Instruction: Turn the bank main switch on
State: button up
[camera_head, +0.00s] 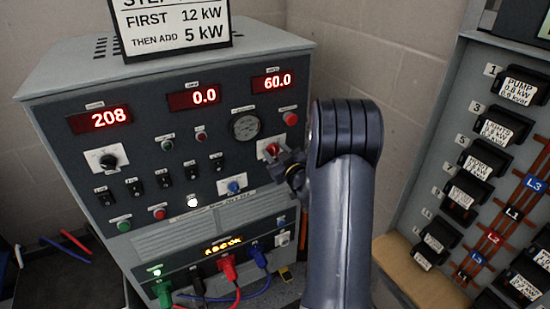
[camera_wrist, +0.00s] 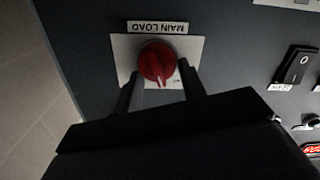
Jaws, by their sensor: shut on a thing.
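The red rotary knob (camera_wrist: 157,60) sits on a pale square plate under a label reading MAIN LOAD, which appears upside down in the wrist view. In the head view the knob (camera_head: 271,149) shows at the right side of the grey panel, partly covered by my gripper. My gripper (camera_wrist: 160,82) has one finger on each side of the knob and is shut on it. In the head view my gripper (camera_head: 283,162) reaches the panel from the right. The knob's pointer ridge points toward my gripper in the wrist view. The plate's position markings are too small to read.
The load bank panel (camera_head: 140,155) has lit displays reading 208, 0.0 and 60.0, a gauge (camera_head: 246,126), several black toggles and a black knob (camera_head: 107,161). Coloured plugs (camera_head: 228,268) stick out below. A breaker panel (camera_head: 450,160) stands at right.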

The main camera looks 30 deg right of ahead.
jog(key=m, duration=0.4)
jog(key=m+b, duration=0.1)
jog(key=m, duration=0.1)
jog(key=shift+d+m, duration=0.3)
jog(key=m, duration=0.6)
jog(key=shift+d+f+p, duration=0.15)
jog(key=shift+d+p, duration=0.1)
jog(key=shift+p, duration=0.05)
jog(key=o, duration=1)
jog(key=shift+c, duration=0.2)
jog(key=s+b, duration=0.1)
jog(key=s, duration=0.9)
jog(key=shift+s+d, duration=0.2)
jog(key=shift+s, duration=0.15)
